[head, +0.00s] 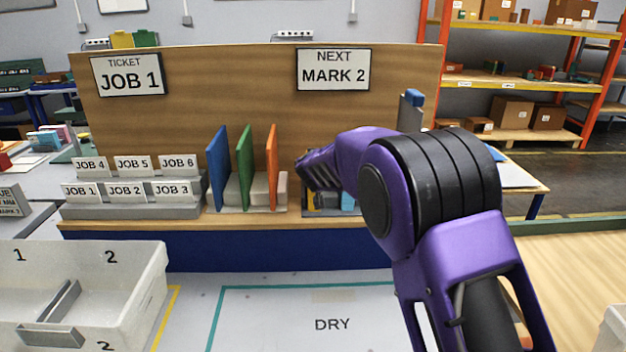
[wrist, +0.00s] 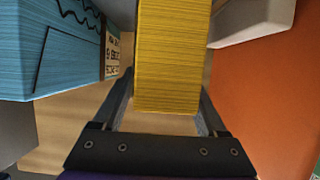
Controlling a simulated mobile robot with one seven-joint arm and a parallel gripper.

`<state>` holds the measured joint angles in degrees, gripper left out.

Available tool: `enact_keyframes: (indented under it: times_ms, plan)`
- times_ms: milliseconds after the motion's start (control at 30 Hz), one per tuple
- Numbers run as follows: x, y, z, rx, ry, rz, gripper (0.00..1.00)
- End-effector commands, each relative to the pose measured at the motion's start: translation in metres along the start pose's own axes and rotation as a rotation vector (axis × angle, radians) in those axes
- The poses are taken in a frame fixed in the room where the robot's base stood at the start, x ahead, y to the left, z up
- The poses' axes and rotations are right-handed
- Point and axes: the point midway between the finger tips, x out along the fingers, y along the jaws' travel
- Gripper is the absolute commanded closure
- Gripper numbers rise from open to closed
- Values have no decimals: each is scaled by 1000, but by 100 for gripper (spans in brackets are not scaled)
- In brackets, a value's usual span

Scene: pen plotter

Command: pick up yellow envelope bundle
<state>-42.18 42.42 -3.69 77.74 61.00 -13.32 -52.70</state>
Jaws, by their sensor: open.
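The yellow envelope bundle (wrist: 168,60) stands between the two fingers of my gripper (wrist: 168,108) in the wrist view. The fingers are open, one on each side of it, with a narrow gap at the near end. In the head view a small bit of yellow (head: 311,199) shows under my gripper (head: 305,178), at the right end of the wooden shelf. My arm hides most of that spot.
A blue bundle (wrist: 60,45) is close on the left in the wrist view. An orange divider (wrist: 270,85) and a pale block (wrist: 250,20) are on the right. Green (head: 244,168) and blue dividers (head: 217,168) stand further left on the shelf. The DRY area (head: 290,305) is clear.

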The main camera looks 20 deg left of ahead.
Motion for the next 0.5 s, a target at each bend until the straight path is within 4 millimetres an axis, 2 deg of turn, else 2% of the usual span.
enact_keyframes:
  times_ms: [33,67,400,433,500]
  plan:
    - [0,0,0,0,0,0,30]
    - [0,0,0,0,0,0,36]
    - [0,0,0,0,0,0,97]
    - [0,0,0,0,0,0,100]
    - [0,0,0,0,0,0,100]
